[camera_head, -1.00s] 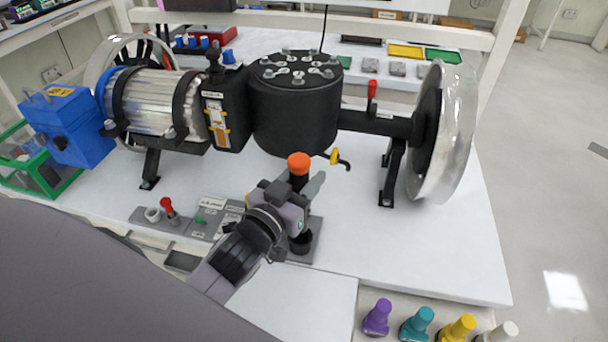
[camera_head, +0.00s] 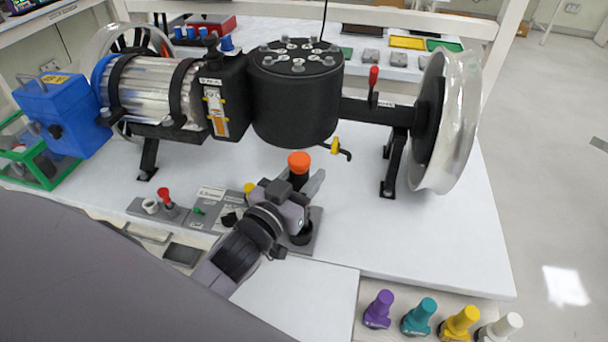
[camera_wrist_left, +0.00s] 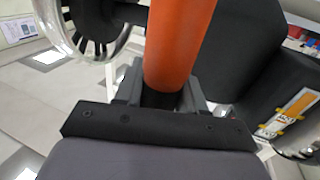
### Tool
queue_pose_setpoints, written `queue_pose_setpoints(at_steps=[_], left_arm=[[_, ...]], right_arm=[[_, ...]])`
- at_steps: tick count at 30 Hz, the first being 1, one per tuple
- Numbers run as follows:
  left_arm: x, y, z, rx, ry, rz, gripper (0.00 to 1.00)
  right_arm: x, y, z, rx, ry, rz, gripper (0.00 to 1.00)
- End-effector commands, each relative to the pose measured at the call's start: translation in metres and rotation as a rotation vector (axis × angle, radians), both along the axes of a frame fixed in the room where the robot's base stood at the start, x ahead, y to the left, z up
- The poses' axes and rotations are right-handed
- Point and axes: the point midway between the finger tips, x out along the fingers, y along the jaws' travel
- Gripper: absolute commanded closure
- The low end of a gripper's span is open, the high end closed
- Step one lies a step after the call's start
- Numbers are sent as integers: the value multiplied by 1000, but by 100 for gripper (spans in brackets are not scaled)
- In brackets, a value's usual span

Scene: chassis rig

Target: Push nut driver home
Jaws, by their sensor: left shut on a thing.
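The nut driver (camera_head: 299,164) has an orange cap and a dark body and stands roughly upright at the front middle of the bench. In the left wrist view its orange handle (camera_wrist_left: 178,45) rises from between the fingers. My left gripper (camera_head: 304,191) is shut on the nut driver below the orange cap. A dark round socket (camera_head: 301,235) on a grey base plate (camera_head: 310,240) is below the gripper. The gripper hides the driver's lower part, so I cannot tell how deep it sits. My right gripper is not in view.
The chassis rig with its black drum (camera_head: 296,100) and wheel (camera_head: 452,120) stands behind. A yellow-handled lever (camera_head: 335,146) juts out close to the driver. A grey panel (camera_head: 205,212) lies to the left. The bench right of the driver is clear.

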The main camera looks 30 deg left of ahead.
Motion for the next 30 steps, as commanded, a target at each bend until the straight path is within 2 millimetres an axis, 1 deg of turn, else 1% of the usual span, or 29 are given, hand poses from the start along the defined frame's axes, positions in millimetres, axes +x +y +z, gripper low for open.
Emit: queue_pose_setpoints(at_steps=[5,30], left_arm=[[0,0,1,0,-5,-1,87],[0,0,-12,0,-4,0,87]], right_arm=[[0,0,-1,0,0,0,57],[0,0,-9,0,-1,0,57]])
